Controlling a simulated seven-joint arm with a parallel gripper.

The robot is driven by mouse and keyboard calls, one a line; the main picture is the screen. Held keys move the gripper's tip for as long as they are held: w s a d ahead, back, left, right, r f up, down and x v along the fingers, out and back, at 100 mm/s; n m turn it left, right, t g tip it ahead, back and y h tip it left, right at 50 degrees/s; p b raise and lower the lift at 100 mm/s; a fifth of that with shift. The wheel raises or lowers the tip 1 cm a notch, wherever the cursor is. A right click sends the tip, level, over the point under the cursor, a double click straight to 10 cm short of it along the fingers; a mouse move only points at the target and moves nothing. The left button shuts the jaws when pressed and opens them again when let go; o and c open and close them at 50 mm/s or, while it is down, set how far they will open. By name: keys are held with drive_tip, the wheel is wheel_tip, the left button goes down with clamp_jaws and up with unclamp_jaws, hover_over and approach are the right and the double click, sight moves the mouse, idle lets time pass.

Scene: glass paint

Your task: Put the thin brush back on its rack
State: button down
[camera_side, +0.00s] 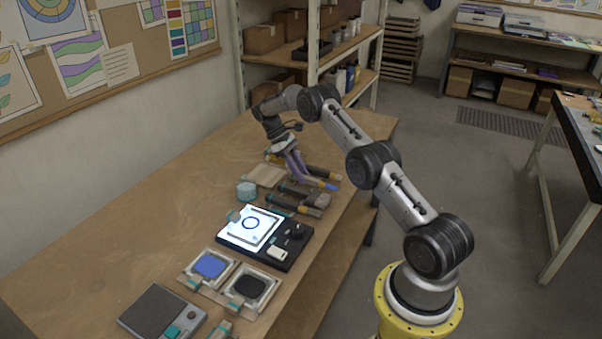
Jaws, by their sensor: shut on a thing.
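My gripper (297,176) is shut on the thin brush (316,182), low over the far part of the wooden table. The brush points to the right, with a blue tip (332,187). The fingers hide part of its handle. A dark rack area (288,200) with brush-like tools lies just below and nearer than the gripper in the picture. Whether the held brush touches the rack or hangs above it I cannot tell.
A small teal jar (246,191) stands left of the rack. The table's left side is clear.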

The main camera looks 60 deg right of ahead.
drive_tip(key=shift+f, duration=0.2)
idle(0.3)
drive_tip(key=c, duration=0.6)
unclamp_jaws()
